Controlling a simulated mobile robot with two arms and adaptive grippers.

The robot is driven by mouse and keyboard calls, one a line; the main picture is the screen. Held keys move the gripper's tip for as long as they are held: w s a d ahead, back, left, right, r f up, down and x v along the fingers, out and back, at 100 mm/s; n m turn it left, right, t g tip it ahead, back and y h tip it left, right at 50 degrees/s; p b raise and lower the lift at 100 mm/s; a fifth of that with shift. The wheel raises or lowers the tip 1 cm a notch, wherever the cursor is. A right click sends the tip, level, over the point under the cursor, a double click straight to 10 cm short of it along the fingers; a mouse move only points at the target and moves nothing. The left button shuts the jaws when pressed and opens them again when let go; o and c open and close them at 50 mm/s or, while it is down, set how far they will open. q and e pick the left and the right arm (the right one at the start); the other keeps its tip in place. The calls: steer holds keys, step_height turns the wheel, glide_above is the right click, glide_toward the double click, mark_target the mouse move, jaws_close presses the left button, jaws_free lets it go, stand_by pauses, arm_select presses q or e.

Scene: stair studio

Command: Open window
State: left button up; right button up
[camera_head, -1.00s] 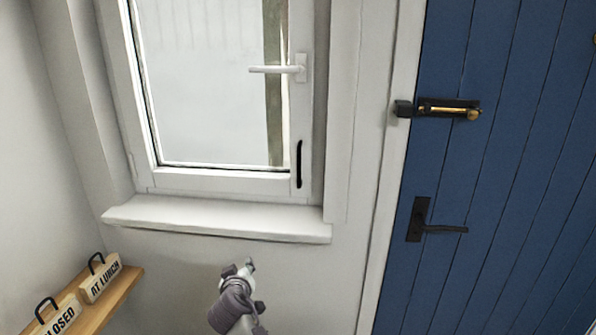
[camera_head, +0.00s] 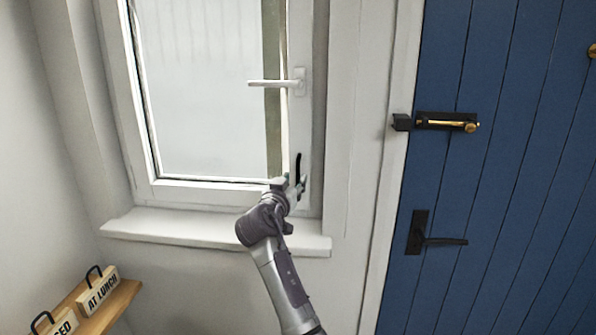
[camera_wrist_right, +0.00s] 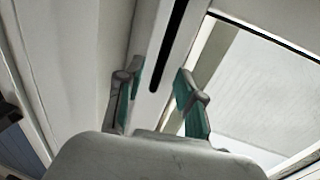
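The white-framed window (camera_head: 208,90) is closed in the head view, with its white lever handle (camera_head: 272,84) lying horizontal. A black vertical pull handle (camera_head: 298,167) sits low on the right side of the sash. My right gripper (camera_head: 293,185) is at the lower end of this black handle and partly hides it. In the right wrist view, the right gripper (camera_wrist_right: 157,98) has its two green-padded fingers apart. The black handle (camera_wrist_right: 171,45) runs ahead of and between the fingertips, and I see no grip on it. My left gripper is not in view.
The white sill (camera_head: 180,226) juts out under the window, below my right gripper. A blue door (camera_head: 490,180) with a black lever (camera_head: 440,241) and a bolt (camera_head: 445,122) is at the right. A wooden shelf (camera_head: 122,298) with signs is at lower left.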

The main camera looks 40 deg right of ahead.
mark_target(297, 176)
steer(key=shift+p+x, duration=0.35)
steer(key=shift+x, duration=1.7)
jaws_close()
steer(key=shift+a, duration=0.1)
